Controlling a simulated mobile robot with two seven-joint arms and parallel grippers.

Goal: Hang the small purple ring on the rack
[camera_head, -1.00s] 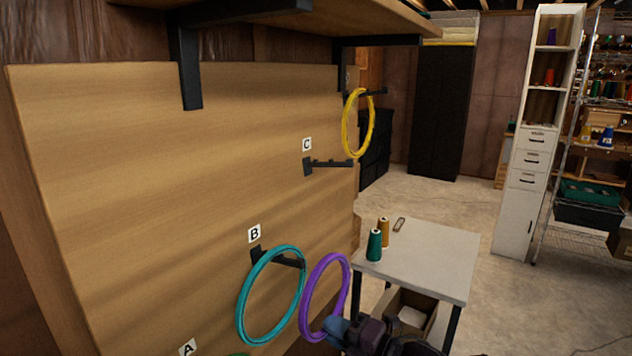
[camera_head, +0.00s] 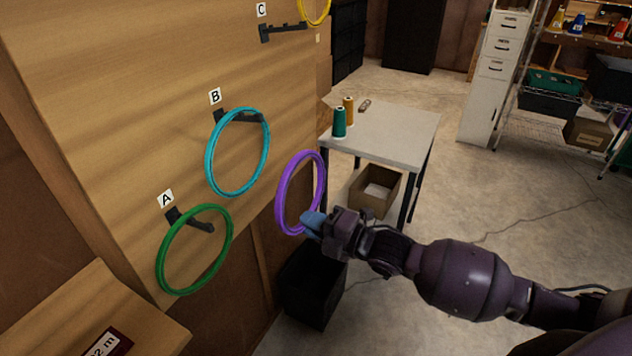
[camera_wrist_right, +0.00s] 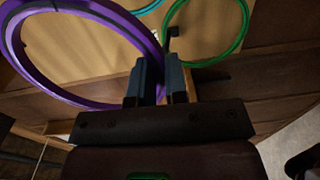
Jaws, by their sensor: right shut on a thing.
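The purple ring (camera_head: 281,204) is upright in my right gripper (camera_head: 309,222), which is shut on its lower right edge. It also shows in the right wrist view (camera_wrist_right: 30,78), held between the fingers (camera_wrist_right: 160,85). The rack is a wooden board (camera_head: 110,70) with dark pegs marked A, B and C. A green ring (camera_head: 161,265) hangs on peg A (camera_head: 190,219). A teal ring (camera_head: 209,160) hangs on peg B (camera_head: 240,117). Peg C (camera_head: 284,32) looks bare. A yellow ring (camera_head: 316,20) is cut by the top edge. My left gripper is not in view.
A small table (camera_head: 395,130) with a green spool (camera_head: 339,122) and an orange spool (camera_head: 348,108) stands behind the purple ring. A black bin (camera_head: 312,285) is below my right gripper. A wooden ledge (camera_head: 60,315) juts out at lower left. Open floor lies to the right.

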